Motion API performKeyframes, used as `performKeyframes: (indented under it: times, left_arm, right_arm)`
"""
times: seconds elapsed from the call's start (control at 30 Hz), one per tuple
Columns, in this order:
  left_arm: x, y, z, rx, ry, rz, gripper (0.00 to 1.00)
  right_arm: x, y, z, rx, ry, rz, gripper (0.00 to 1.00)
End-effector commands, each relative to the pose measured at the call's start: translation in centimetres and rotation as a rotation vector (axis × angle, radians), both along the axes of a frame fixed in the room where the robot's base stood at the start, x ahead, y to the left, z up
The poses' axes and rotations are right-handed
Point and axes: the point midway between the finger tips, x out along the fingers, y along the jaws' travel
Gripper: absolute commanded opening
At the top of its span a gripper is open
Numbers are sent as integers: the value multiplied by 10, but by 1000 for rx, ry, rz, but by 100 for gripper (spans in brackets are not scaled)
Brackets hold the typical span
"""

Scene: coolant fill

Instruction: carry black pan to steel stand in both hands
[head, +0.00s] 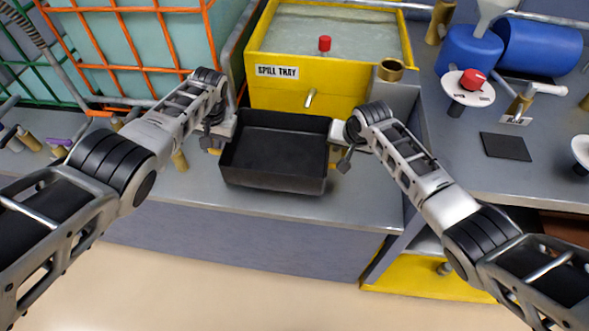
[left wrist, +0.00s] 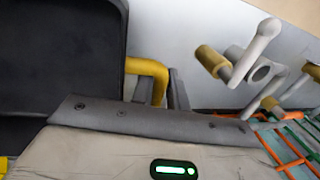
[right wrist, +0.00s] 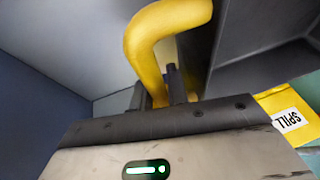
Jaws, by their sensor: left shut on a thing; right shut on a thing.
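The black pan (head: 275,150) is empty and looks level in front of the yellow spill tray box (head: 345,92). It has a yellow handle at each end. My left gripper (head: 217,143) is shut on the left handle, which shows in the left wrist view (left wrist: 150,72) beside the dark pan wall (left wrist: 60,60). My right gripper (head: 338,150) is shut on the right handle, seen close in the right wrist view (right wrist: 155,45). I cannot tell whether the pan touches the bench. I cannot clearly identify the steel stand.
A small spout (head: 310,97) sticks out of the yellow box above the pan's back edge. A grey block (head: 398,100) with a brass cup (head: 390,69) stands right of it. The grey bench (head: 365,205) has bare room at front.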

Motion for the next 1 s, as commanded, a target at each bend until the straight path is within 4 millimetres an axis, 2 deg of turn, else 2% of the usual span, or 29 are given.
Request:
performKeyframes:
  times: [0.37, 1.0]
  left_arm:
    - [1, 2, -2, 4, -1, 2, 0]
    - [1, 2, -48, 4, -2, 2, 0]
  right_arm:
    - [1, -2, -2, -3, -2, -3, 0]
    - [1, -2, -48, -3, -2, -3, 0]
